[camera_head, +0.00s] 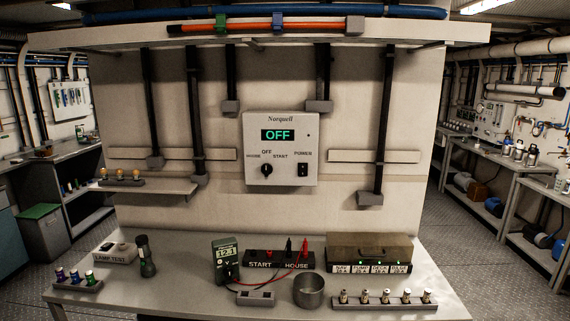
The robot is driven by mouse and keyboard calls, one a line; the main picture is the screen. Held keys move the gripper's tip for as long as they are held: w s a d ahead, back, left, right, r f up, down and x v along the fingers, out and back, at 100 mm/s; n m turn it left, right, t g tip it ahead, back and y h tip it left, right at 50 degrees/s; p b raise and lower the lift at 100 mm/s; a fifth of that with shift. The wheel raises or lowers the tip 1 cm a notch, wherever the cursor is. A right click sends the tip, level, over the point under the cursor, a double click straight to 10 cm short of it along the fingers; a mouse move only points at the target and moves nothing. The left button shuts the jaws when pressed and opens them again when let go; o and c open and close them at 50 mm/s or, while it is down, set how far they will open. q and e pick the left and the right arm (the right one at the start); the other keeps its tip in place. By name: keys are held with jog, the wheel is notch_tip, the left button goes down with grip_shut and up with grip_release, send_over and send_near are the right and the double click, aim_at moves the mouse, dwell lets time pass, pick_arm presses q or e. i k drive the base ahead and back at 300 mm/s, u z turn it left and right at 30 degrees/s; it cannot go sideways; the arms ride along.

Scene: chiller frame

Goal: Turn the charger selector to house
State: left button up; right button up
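The charger (281,148) is a pale grey box marked Norquell, mounted upright on the wall panel at the middle of the head view. Its display (278,135) reads OFF in green. The selector (267,171) is a small dark round knob at the charger's lower left, with HOUSE marked to its left, OFF above and START to its right. Its pointer is too small to read for certain. A black power switch (303,169) sits to the right of the knob. Neither of my grippers is in view, and nothing touches the charger.
Below the charger, the bench holds a meter (226,262) reading about 12.1, a START/HOUSE terminal block (278,261) with leads, a metal cup (309,291), a flashlight (146,256) and a brown-topped box (369,251). A shelf (150,188) juts out at left. The space before the charger is clear.

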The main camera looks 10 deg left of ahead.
aim_at(266, 169)
jog(key=u, duration=0.5)
jog(key=i, duration=0.9)
jog(key=u, duration=0.65)
